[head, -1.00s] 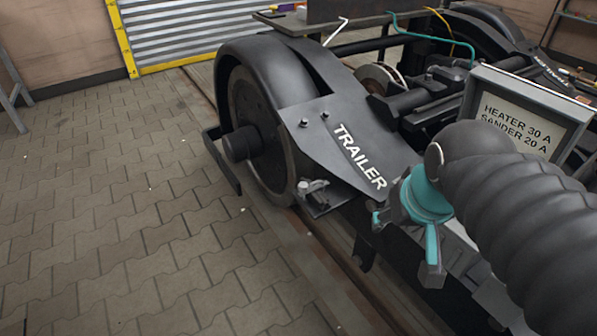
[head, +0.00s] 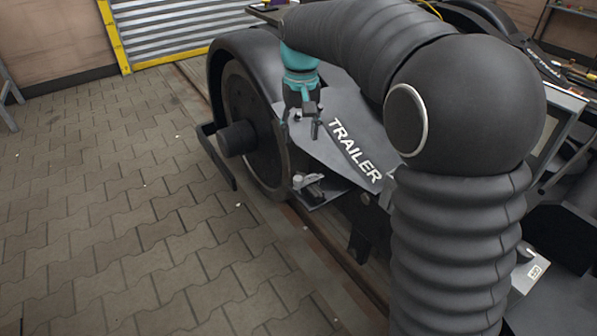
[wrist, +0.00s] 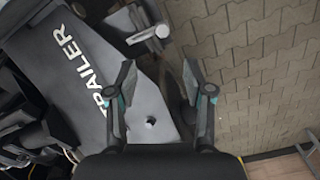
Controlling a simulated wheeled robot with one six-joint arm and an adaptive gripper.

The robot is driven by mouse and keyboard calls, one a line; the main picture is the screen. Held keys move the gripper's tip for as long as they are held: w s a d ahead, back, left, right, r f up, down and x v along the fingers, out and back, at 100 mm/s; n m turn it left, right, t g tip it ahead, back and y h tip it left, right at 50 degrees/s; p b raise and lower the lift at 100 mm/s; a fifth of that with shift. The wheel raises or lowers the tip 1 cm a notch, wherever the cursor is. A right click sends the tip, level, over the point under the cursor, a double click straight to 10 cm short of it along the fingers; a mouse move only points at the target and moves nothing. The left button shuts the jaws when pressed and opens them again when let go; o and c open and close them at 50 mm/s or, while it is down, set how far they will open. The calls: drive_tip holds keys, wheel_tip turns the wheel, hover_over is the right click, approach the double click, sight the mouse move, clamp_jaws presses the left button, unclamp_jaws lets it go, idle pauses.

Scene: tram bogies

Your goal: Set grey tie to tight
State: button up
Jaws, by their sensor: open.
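A small grey fitting (head: 308,184) with a pale rounded end sits on a low ledge beside the wheel, below the TRAILER plate (head: 345,140). It may be the grey tie; no label on it shows. In the wrist view a grey rod-like part (wrist: 149,36) with a pale end lies at the top, beyond my fingertips; it looks like the same fitting. My gripper (head: 302,134) hangs above the plate's left part, pointing down. In the wrist view my gripper (wrist: 157,75) is open and empty, its fingers apart over the plate's edge, not touching the fitting.
The black wheel (head: 250,125) with its guard stands just left of my gripper. A dark step-like bar (head: 216,158) juts out at its left. Paved floor (head: 110,230) is clear on the left. A bolt head (wrist: 150,122) stands up from the plate between my fingers.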

sight(298, 178)
drive_tip(key=f, duration=0.4)
drive_tip(key=f+b, duration=0.1)
drive_tip(key=f, duration=0.9)
drive_tip(key=shift+w+a+f, duration=0.1)
drive_tip(key=shift+w+a, duration=0.15)
drive_tip(key=shift+w, duration=0.05)
clamp_jaws()
